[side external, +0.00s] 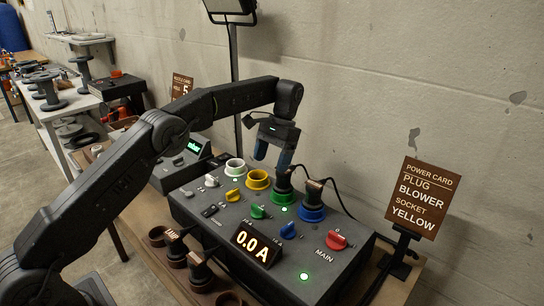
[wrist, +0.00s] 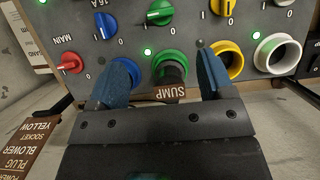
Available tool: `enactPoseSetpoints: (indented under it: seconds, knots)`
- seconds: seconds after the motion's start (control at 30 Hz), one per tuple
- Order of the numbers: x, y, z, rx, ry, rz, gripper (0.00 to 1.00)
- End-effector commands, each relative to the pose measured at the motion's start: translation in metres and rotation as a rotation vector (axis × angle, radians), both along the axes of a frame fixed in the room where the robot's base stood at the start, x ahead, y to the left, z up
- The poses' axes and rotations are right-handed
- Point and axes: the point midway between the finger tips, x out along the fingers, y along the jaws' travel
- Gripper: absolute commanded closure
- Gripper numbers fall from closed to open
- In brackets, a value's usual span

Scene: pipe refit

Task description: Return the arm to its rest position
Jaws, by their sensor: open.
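My gripper (side external: 274,158) is open and points down over the back of the grey socket panel (side external: 215,235). In the wrist view its blue fingers (wrist: 166,70) stand apart, with nothing gripped between them. A dark plug with a SUMP label (wrist: 172,88) shows between the fingers, seated in the green socket (wrist: 171,60); I cannot tell the height gap. My arm is bent and reaches over the panel from the left. The yellow socket (side external: 258,178) and white socket (side external: 234,165) look empty. The blue socket (side external: 311,213) holds another dark plug (side external: 315,190).
The power card (side external: 423,198) stands at the right and reads blower, yellow. The current display (side external: 256,247) reads 0.0 A. Black cables run behind the panel. Loose dark plugs (side external: 200,270) stand along the bench's front. A lamp stand (side external: 235,90) rises by the wall.

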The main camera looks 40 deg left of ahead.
Motion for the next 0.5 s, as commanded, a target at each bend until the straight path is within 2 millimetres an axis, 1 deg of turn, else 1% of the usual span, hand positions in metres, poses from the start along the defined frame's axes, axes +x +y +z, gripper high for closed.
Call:
enactPoseSetpoints:
  seconds: [0.13,0.5]
  knots:
    - [0.0015,-0.0001,0.0046,0.000,-0.001,0.000,0.26]
    - [0.0012,-0.0002,0.0068,0.000,-0.003,0.000,0.26]
